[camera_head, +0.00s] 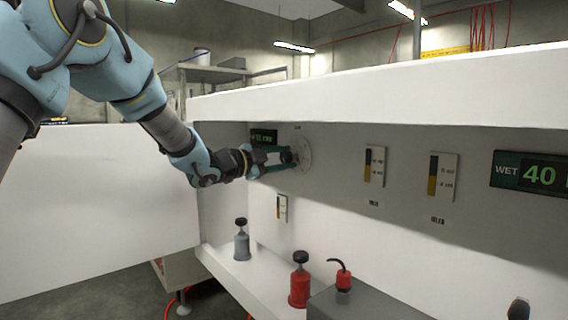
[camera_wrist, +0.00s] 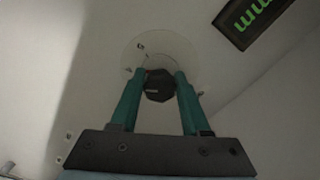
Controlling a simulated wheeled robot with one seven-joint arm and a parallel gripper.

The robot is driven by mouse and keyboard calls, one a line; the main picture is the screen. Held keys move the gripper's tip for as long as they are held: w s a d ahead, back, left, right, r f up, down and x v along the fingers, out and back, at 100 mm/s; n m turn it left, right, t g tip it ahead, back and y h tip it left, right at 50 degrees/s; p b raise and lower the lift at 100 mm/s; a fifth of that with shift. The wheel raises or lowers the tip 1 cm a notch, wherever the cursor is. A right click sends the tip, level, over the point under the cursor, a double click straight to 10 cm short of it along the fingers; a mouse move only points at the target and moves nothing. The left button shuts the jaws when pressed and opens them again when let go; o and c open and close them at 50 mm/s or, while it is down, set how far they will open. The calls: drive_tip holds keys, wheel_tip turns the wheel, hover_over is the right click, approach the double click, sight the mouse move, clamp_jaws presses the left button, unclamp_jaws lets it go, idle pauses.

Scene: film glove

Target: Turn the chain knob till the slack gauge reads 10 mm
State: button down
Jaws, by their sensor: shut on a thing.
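The black knob (camera_wrist: 159,85) sits at the centre of a pale round dial plate (camera_wrist: 150,48) on the white panel. My gripper (camera_wrist: 158,82) has its two green fingers shut on the knob, one on each side. In the head view my gripper (camera_head: 288,156) reaches the dial plate (camera_head: 304,152) from the left. A dark display with green characters (camera_head: 263,137) is beside the dial, partly behind my gripper; its reading cannot be made out. The same display (camera_wrist: 252,17) is cut off in the wrist view, where "mm" shows. A small gauge (camera_head: 282,208) is below the dial.
Two vertical gauges (camera_head: 374,166) (camera_head: 443,177) and a "WET 40" display (camera_head: 530,174) are on the panel to the right. A grey bottle (camera_head: 242,240), a red bottle (camera_head: 300,281) and a red can (camera_head: 343,281) stand below. A white overhang (camera_head: 400,95) runs above.

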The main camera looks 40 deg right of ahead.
idle(0.3)
drive_tip(key=shift+c, duration=1.9)
unclamp_jaws()
drive_tip(key=a, duration=1.1)
drive_tip(key=shift+w+b, duration=0.3)
drive_tip(key=shift+b, duration=0.05)
drive_tip(key=shift+d, duration=0.1)
